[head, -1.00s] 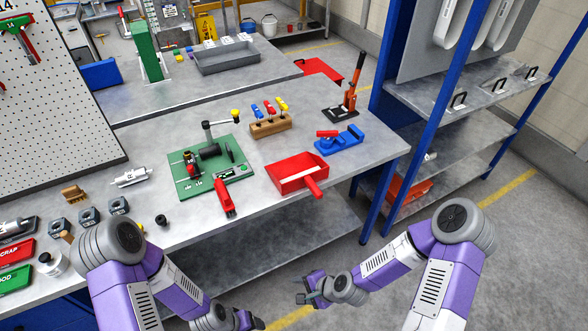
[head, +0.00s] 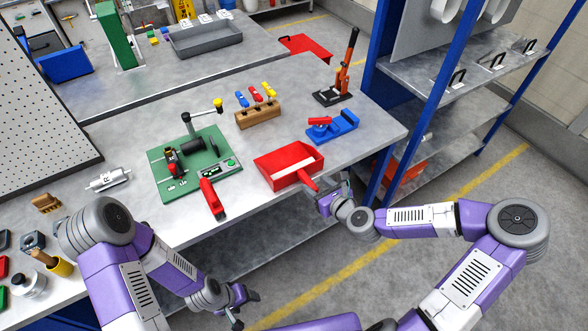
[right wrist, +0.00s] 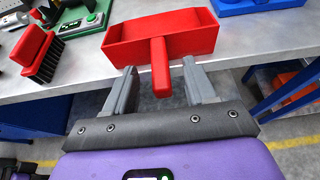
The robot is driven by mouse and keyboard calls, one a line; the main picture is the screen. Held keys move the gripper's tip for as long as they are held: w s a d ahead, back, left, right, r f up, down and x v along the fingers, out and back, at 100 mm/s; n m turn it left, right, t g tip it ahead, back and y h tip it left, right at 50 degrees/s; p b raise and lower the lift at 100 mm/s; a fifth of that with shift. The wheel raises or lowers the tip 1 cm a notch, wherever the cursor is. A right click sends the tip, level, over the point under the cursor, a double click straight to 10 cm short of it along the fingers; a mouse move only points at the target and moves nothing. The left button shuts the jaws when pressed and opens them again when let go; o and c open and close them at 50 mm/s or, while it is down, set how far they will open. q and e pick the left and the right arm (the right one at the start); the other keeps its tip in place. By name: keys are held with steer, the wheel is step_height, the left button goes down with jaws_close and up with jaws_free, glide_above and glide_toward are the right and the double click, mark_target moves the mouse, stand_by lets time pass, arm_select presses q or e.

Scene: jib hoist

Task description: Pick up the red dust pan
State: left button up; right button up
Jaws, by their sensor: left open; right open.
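The red dust pan (head: 280,166) sits at the front edge of the workbench, its handle pointing out past the edge. In the right wrist view the dust pan (right wrist: 188,35) is straight ahead, and its handle (right wrist: 160,70) reaches back between my fingers. My right gripper (head: 326,195) is open just off the bench edge, by the handle's end. In the right wrist view the open right gripper (right wrist: 160,82) has a finger on each side of the handle, with gaps visible. My left gripper (head: 243,302) is open and empty, low in front of the bench.
A red brush (head: 212,198) lies left of the dust pan, beside a green fixture board (head: 165,190). A blue and red tool (head: 335,127) sits behind right. A blue-posted shelf (head: 390,165) stands to the right. The floor in front is clear.

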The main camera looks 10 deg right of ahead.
mark_target(308, 180)
steer(key=b+x, duration=0.1)
steer(key=x, duration=0.5)
steer(key=shift+w+a+f, duration=0.1)
steer(key=shift+a+f, duration=0.05)
steer(key=shift+f, duration=0.05)
jaws_close()
